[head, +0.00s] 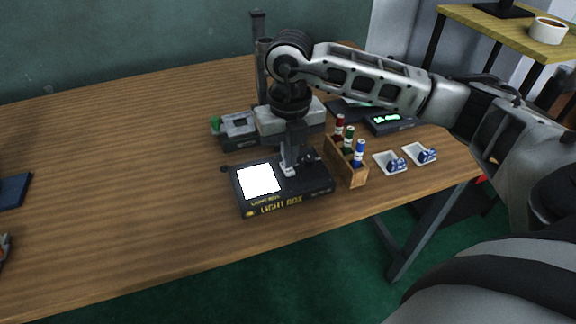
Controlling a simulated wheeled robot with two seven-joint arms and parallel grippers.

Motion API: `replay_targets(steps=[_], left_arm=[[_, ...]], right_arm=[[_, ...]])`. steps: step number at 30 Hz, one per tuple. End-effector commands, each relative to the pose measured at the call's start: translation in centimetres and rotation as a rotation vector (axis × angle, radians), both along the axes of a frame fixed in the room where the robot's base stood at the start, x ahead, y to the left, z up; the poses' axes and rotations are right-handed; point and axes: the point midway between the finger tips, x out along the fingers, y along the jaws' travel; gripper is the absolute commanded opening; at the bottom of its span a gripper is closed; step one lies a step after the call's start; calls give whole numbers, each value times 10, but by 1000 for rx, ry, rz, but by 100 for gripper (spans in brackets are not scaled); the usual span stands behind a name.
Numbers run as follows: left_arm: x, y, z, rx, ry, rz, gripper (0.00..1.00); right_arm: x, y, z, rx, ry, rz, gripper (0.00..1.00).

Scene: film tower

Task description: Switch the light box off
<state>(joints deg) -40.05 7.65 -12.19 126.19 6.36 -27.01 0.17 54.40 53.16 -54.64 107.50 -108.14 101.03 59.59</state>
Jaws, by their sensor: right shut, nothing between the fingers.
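The light box (318,187) is a black box lying on the wooden table, with yellow "LIGHT BOX" lettering on its front. Its square panel (259,181) glows bright white. My right gripper (288,172) points down over the top of the box, just right of the glowing panel. Its fingers are shut and hold nothing. I cannot tell whether the fingertips touch the box. The switch is not clearly visible; the gripper may cover it. My left gripper is not in view.
A wooden rack (347,163) with red, green and blue-labelled bottles stands right of the box. Two small white trays (391,163) with blue items lie further right. A grey device (236,128) stands behind the box. The table's left side is mostly clear.

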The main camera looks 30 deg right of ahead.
Motion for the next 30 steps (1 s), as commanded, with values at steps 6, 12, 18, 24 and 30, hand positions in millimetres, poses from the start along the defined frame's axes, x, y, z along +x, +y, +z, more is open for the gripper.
replay_targets(steps=[6,12,18,24,30], left_arm=[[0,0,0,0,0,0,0],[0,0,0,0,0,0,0],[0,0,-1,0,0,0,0],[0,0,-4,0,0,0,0],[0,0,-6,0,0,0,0]], right_arm=[[0,0,0,0,0,0,0],[0,0,0,0,0,0,0],[0,0,-1,0,0,0,0],[0,0,-5,0,0,0,0],[0,0,-8,0,0,0,0]])
